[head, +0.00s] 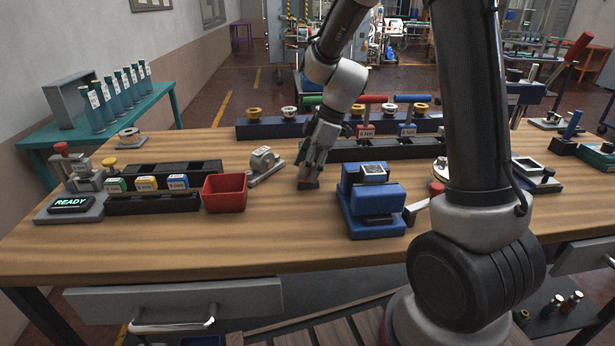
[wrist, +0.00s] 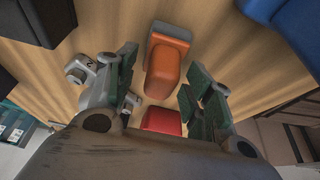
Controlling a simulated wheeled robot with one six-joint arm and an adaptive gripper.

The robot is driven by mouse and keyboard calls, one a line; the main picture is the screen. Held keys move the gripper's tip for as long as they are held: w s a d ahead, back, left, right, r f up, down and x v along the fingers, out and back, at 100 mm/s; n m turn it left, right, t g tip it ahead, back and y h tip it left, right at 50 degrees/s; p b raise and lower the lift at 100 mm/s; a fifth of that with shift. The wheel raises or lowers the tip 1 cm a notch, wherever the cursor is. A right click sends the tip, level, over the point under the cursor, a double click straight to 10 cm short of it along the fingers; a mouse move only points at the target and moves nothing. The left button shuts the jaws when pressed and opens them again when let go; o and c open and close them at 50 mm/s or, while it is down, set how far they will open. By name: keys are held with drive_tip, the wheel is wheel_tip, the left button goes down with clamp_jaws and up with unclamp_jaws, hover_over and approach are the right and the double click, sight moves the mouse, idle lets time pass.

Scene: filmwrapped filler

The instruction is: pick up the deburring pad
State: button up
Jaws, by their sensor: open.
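An orange block with a raised rounded grip, which looks like the deburring pad (wrist: 164,62), lies on the wooden table in the wrist view. My gripper (wrist: 160,88) is open, with its dark green finger pads on either side of the line to the block. The block sits just beyond the fingertips, and I cannot tell whether it is between them. In the head view my gripper (head: 308,180) points down close to the tabletop, left of the blue vise. There the pad is mostly or wholly hidden by the fingers.
A blue vise (head: 372,205) stands close to the right of my gripper. A grey fixture (head: 263,162) and a red bin (head: 225,192) stand to the left. Black racks (head: 385,149) lie behind. The table front (head: 270,240) is clear.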

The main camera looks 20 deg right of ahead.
drive_tip(key=c, duration=1.1)
wheel_tip(320, 180, up, 10)
drive_tip(key=shift+r, duration=0.1)
